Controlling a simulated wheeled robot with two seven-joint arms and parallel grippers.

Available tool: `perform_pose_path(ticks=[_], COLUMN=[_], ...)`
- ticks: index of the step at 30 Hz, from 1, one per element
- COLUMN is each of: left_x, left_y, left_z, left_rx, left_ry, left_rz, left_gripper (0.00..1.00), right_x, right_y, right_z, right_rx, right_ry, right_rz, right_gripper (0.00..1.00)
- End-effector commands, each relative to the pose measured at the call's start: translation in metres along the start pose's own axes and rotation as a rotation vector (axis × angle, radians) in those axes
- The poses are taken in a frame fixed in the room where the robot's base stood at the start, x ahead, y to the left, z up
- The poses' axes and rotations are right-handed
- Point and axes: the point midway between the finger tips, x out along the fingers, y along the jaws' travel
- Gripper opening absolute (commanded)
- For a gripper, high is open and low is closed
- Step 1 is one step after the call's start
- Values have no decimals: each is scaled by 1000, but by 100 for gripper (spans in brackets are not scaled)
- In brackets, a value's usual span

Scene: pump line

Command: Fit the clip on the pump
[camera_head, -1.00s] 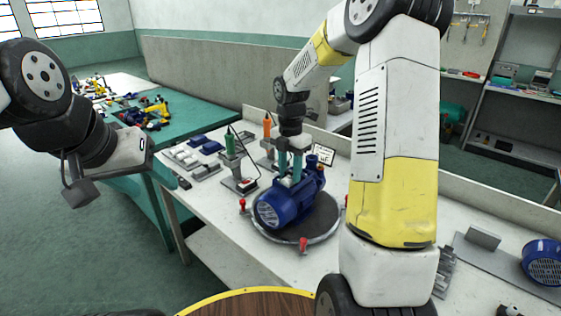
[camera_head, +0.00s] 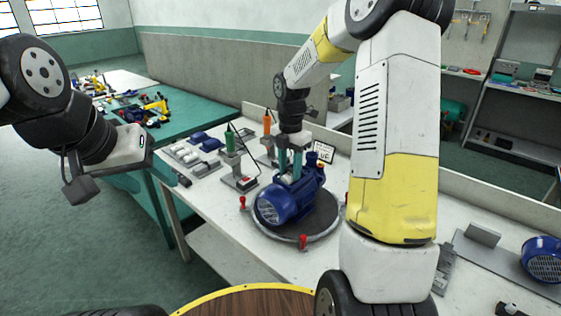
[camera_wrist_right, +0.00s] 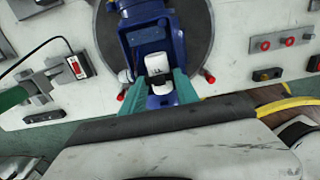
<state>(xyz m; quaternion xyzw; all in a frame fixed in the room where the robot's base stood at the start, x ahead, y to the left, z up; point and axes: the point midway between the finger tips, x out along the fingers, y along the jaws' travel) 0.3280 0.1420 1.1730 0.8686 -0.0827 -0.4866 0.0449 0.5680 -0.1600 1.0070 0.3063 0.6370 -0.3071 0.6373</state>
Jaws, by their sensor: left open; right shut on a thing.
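The blue pump (camera_head: 283,204) stands on a dark round turntable on the white bench. It also shows in the right wrist view (camera_wrist_right: 149,32), with a pale part in its blue frame. My right gripper (camera_head: 290,172) is over the pump, its teal fingers pointing down. In the wrist view the fingers (camera_wrist_right: 159,78) are closed around a small pale piece (camera_wrist_right: 162,86), which seems to be the clip. It is close to the pump; I cannot tell whether it touches. My left gripper (camera_head: 115,160) is away to the left, above the floor; its fingers are hard to make out.
Red-topped posts (camera_head: 303,242) surround the turntable (camera_head: 318,222). A green-handled tool (camera_head: 230,142) and an orange-handled one (camera_head: 267,124) stand behind left. Grey fixtures (camera_head: 190,154) lie on the bench. Another blue motor (camera_head: 543,259) is at the right.

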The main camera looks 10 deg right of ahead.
Motion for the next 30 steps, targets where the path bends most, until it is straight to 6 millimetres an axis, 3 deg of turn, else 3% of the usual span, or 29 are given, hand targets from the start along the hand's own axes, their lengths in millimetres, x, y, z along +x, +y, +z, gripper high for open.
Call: perform_pose_path(ticks=[11, 12, 16, 30], left_x=[0, 0, 0, 0], left_y=[0, 0, 0, 0], left_z=[0, 0, 0, 0], left_rx=[0, 0, 0, 0], left_ry=[0, 0, 0, 0], left_rz=[0, 0, 0, 0], left_gripper=[55, 55, 55, 55], right_x=[5, 6, 5, -5], right_y=[0, 0, 0, 0], right_z=[0, 0, 0, 1], right_rx=[0, 0, 0, 0], right_ry=[1, 1, 0, -2], right_rz=[0, 0, 0, 2], right_gripper=[0, 39, 62, 62])
